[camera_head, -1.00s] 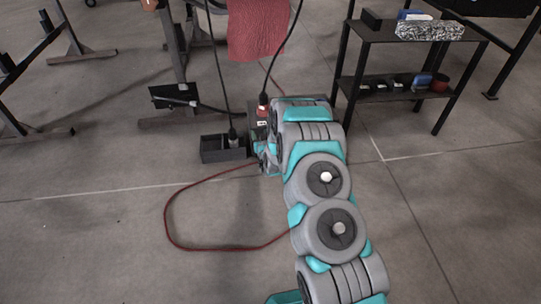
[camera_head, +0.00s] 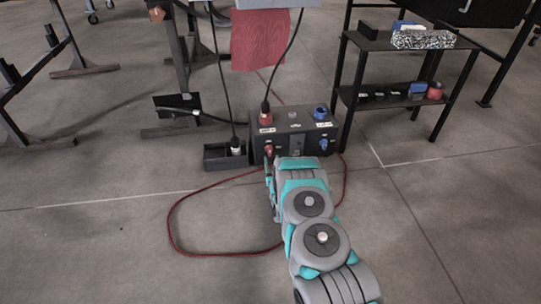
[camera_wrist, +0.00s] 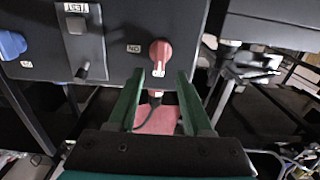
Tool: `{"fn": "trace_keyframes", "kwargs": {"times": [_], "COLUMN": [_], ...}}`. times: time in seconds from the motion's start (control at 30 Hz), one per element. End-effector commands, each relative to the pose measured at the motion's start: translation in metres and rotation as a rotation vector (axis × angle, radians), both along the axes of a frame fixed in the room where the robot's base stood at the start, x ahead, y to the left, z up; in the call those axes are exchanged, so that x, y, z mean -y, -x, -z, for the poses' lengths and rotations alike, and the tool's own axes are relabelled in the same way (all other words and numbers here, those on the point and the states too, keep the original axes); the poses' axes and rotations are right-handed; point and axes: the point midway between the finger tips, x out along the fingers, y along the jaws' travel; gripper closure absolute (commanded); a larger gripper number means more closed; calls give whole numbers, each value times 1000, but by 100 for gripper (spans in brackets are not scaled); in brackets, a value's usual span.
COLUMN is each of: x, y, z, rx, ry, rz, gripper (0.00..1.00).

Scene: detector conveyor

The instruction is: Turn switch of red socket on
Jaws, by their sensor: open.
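The black power box (camera_head: 300,141) stands on the floor with a red socket (camera_head: 266,118) and a blue socket (camera_head: 320,113) on top. In the wrist view, the red rotary switch (camera_wrist: 160,52) sits on the box's dark panel (camera_wrist: 118,40), with an upside-down "ON" label beside it. My gripper (camera_wrist: 159,76) is open; its two green fingers lie either side of the switch's near end, with visible gaps. In the head view, the red switch (camera_head: 268,149) shows beside my arm, and my fingers are mostly hidden.
A blue switch (camera_wrist: 12,44) and a grey test button (camera_wrist: 76,25) share the panel. A small black open box (camera_head: 214,162) stands left of the power box. A shelf (camera_head: 385,42) stands to the right, and a red cable (camera_head: 172,222) loops over the floor.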

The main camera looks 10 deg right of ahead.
Motion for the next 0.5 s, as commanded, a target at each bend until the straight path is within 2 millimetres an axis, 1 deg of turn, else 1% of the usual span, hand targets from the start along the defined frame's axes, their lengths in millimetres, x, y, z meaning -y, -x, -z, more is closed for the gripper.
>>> {"fn": "trace_keyframes", "kwargs": {"times": [0.03,0.23,0.4,0.5], "x": [0,0,-1,-1], "y": [-8,-33,-45,-47], "z": [0,0,0,0], "rx": [6,6,0,0], "ry": [1,2,0,-1], "rz": [0,-1,-1,-1], "gripper": [50,50,50,50]}}
